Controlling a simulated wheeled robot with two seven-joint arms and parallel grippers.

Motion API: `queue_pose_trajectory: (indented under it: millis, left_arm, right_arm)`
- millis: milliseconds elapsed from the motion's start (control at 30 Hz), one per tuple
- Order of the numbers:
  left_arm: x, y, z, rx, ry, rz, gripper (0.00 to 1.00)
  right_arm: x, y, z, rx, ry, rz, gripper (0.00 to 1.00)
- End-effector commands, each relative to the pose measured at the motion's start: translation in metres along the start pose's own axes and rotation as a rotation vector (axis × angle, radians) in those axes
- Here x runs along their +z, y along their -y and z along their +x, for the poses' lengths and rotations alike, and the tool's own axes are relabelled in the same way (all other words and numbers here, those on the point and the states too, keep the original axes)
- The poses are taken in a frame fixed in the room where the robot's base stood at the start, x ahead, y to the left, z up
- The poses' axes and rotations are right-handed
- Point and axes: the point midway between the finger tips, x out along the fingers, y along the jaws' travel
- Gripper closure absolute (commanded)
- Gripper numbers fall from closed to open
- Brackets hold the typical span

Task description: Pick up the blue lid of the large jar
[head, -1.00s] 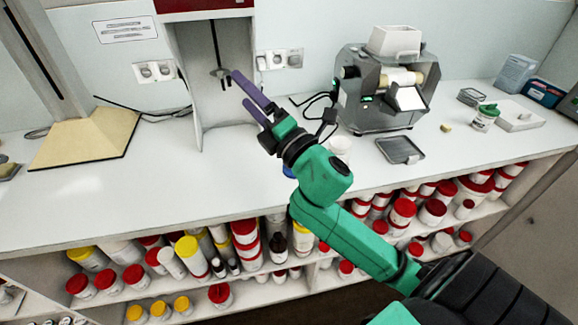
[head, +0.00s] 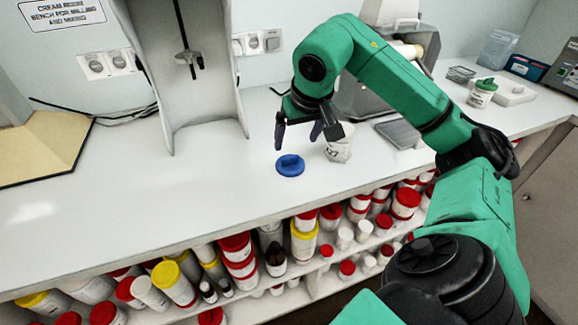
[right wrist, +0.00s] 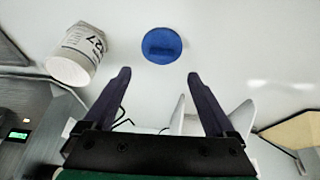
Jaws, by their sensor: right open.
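The blue lid (head: 290,165) lies flat on the white bench, with a raised grip on top. In the right wrist view the lid (right wrist: 162,45) is beyond the fingertips, roughly centred between them. My right gripper (head: 298,140) is open and empty, pointing down just above the lid, not touching it. Its two purple fingers also show in the right wrist view (right wrist: 158,75). The white jar (head: 340,145) stands beside the lid to the right, partly hidden by my gripper; it also shows with its label in the right wrist view (right wrist: 78,55). My left gripper is out of view.
A grey stand (head: 150,75) rises behind the lid to the left. The mill (head: 362,100) stands behind my right arm, with a dark tray (head: 398,133) before it. A small green-lidded jar (head: 482,93) is far right. The bench left of the lid is clear.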

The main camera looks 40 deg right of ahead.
Motion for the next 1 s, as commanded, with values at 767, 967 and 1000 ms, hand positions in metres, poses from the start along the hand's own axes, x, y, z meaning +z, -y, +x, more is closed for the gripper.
queue_pose_trajectory:
  millis: [767,967,1000]
  left_arm:
    - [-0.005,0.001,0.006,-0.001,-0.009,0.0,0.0]
    - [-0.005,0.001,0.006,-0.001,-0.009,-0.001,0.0]
    - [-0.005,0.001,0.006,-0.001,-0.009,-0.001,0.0]
  right_arm:
    - [0.003,0.003,0.078,-0.004,0.0,0.0,0.44]
    - [0.003,0.003,0.078,-0.004,0.0,0.0,0.98]
    - [0.003,0.003,0.078,-0.004,0.0,0.0,0.98]
